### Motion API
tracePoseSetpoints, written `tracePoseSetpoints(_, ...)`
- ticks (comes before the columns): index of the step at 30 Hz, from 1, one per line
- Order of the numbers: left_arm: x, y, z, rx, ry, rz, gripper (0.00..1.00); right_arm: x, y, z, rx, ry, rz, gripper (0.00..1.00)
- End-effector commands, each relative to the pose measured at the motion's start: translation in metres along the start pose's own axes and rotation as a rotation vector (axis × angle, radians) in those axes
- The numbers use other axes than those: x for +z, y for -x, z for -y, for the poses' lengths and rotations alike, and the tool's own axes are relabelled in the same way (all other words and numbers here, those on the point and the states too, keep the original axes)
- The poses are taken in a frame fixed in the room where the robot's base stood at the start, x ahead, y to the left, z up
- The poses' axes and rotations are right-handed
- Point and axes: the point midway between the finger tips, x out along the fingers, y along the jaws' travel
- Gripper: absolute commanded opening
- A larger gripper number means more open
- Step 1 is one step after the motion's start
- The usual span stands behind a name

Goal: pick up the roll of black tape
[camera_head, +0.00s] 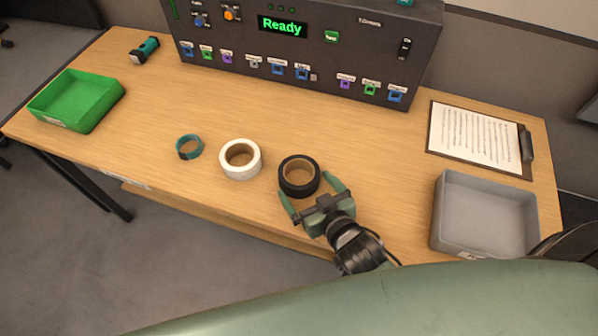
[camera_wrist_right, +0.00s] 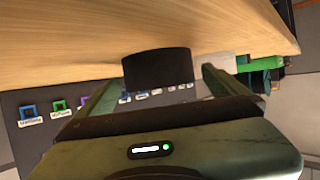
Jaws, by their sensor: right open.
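The roll of black tape (camera_head: 299,192) lies flat on the wooden table, with its brown core facing up. My right gripper (camera_head: 306,185) is open, with its green fingers spread on either side of the roll's near part. In the right wrist view the black roll (camera_wrist_right: 157,68) appears between the two open fingers (camera_wrist_right: 157,88), with room on both sides. I cannot tell the exact height of the fingers over the table. My left gripper is not in view.
A roll of white tape (camera_head: 240,172) lies just left of the black one, then a teal ring (camera_head: 189,146). A grey tray (camera_head: 486,184) and clipboard (camera_head: 471,138) are at right, a green tray (camera_head: 62,112) at far left. A control panel (camera_head: 226,48) stands behind.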

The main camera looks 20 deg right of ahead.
Motion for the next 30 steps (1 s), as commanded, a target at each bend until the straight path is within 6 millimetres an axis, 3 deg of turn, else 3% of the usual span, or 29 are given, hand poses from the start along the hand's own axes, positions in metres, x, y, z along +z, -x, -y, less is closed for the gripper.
tracePoseSetpoints(3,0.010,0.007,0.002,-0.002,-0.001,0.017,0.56,-0.003,-0.019,-0.001,0.000,0.001,-0.002,1.00)
tracePoseSetpoints(7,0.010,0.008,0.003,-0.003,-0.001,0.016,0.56,-0.001,-0.036,-0.001,0.000,0.001,-0.002,1.00)
tracePoseSetpoints(16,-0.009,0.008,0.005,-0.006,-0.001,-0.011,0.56,0.001,-0.043,-0.001,-0.001,-0.001,0.000,1.00)
tracePoseSetpoints(17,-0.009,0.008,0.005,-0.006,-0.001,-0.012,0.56,0.001,-0.043,-0.001,-0.001,-0.001,0.000,0.97)
tracePoseSetpoints(21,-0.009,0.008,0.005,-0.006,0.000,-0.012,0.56,0.001,-0.043,-0.001,-0.001,-0.001,0.000,0.58)
tracePoseSetpoints(23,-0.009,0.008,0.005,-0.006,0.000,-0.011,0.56,0.000,-0.043,-0.001,-0.001,-0.001,-0.002,0.45)
tracePoseSetpoints(30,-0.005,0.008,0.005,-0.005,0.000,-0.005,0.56,-0.001,-0.043,-0.001,-0.001,0.000,-0.002,0.45)
